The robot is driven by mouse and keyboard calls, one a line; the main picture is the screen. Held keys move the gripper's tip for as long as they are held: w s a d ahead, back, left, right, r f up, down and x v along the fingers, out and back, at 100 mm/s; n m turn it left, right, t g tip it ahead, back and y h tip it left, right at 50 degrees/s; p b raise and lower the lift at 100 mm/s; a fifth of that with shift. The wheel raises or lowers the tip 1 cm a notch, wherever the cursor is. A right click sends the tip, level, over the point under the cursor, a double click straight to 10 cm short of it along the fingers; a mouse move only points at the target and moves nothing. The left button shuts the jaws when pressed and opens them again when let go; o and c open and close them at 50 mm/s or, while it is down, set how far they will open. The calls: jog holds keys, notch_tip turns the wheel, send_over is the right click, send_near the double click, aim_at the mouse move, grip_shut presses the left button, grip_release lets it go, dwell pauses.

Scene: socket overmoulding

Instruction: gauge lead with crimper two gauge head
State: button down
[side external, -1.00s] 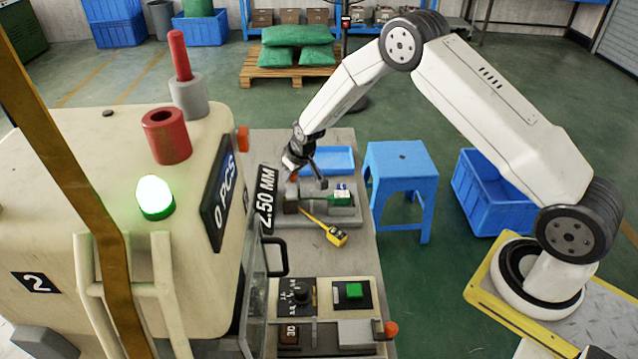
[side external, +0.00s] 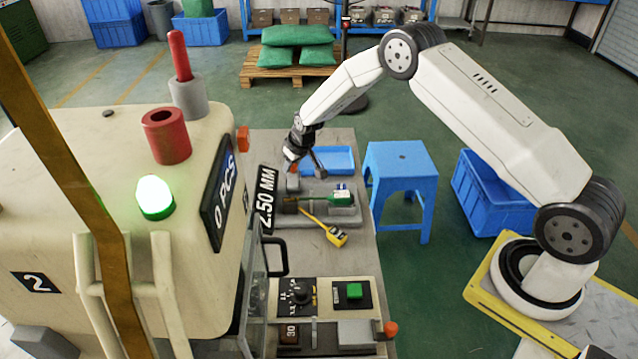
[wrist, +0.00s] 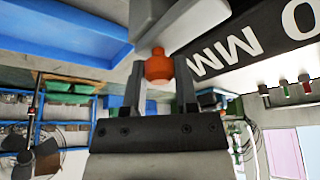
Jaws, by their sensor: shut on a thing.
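My gripper (side external: 296,165) is at the far end of the bench. In the wrist view its two fingers (wrist: 159,84) stand on either side of an orange knob (wrist: 158,66), shut on it. The knob is joined to a grey block (wrist: 165,20), which also shows below my gripper in the side view (side external: 293,184). The block is over the left end of a grey gauge fixture (side external: 345,215). A green part with a white label (side external: 341,195) lies on that fixture. I cannot make out the lead.
A yellow tool (side external: 335,236) lies against the fixture's front. A blue tray (side external: 333,160) is behind it, and a blue stool (side external: 402,165) stands to the right. The cream machine (side external: 70,200) with its green lamp (side external: 155,197) fills the left. A control panel (side external: 325,300) is in front.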

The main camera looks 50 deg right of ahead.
jog(key=shift+w+d, duration=0.25)
jog(key=shift+d, duration=0.1)
jog(key=shift+c, duration=1.9)
grip_release()
jog(key=shift+r, duration=0.15)
jog(key=v, duration=0.7)
jog(key=shift+s+r, duration=0.2)
jog(key=shift+s+r, duration=0.1)
